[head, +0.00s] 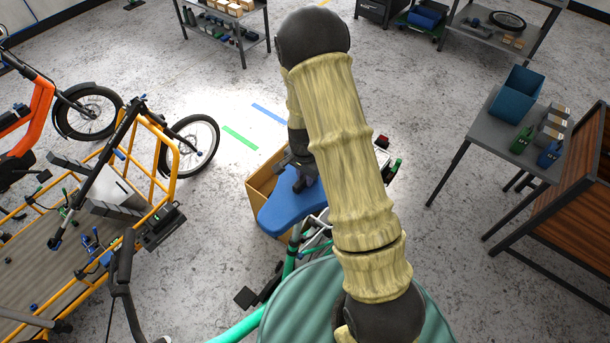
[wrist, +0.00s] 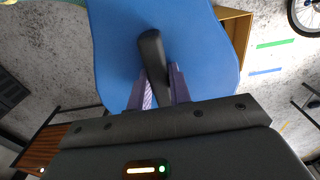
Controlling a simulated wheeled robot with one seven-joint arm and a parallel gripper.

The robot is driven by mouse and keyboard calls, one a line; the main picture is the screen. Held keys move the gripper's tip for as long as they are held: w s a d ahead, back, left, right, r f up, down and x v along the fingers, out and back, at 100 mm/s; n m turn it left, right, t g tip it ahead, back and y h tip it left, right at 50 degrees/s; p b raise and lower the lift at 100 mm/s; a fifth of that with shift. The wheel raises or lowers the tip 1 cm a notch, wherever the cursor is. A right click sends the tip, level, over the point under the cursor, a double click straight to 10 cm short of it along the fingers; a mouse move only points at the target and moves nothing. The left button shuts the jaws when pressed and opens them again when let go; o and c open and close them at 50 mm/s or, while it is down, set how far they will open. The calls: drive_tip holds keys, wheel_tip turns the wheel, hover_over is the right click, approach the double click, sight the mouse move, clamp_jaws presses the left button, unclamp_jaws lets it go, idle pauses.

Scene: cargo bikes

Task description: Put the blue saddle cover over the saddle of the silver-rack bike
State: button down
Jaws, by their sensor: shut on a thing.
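The blue saddle cover (head: 283,212) is a broad blue shell below my gripper (head: 303,182) in the head view. In the wrist view the cover (wrist: 110,45) fills the upper middle, with a dark upright grip (wrist: 152,60) between my fingers. My gripper (wrist: 160,92) is shut on that grip. A bike with a teal frame (head: 238,329) and silver-grey tubes (head: 315,232) lies under and beside the cover, partly hidden by my arm. No saddle shows on it. I cannot tell whether the cover touches anything beneath.
An open cardboard box (head: 259,183) is close behind the cover. A yellow-framed cargo bike (head: 158,130) stands at left, an orange bike (head: 38,113) beyond it. A grey table (head: 475,128) with a blue bin (head: 516,95) is at right. Floor between is clear.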

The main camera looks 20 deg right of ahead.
drive_tip(key=shift+w+f+b, duration=0.1)
drive_tip(key=shift+f+b, duration=0.65)
drive_tip(key=shift+f, duration=0.35)
drive_tip(key=shift+f+b, duration=1.35)
drive_tip(key=shift+f, duration=0.4)
idle(0.8)
drive_tip(key=c, duration=1.2)
unclamp_jaws()
wheel_tip(320, 180, up, 18)
drive_tip(key=b, duration=0.3)
drive_tip(key=shift+a+f+b, duration=0.2)
drive_tip(key=shift+f+b, duration=0.05)
drive_tip(key=shift+b, duration=0.05)
drive_tip(key=shift+s, duration=0.2)
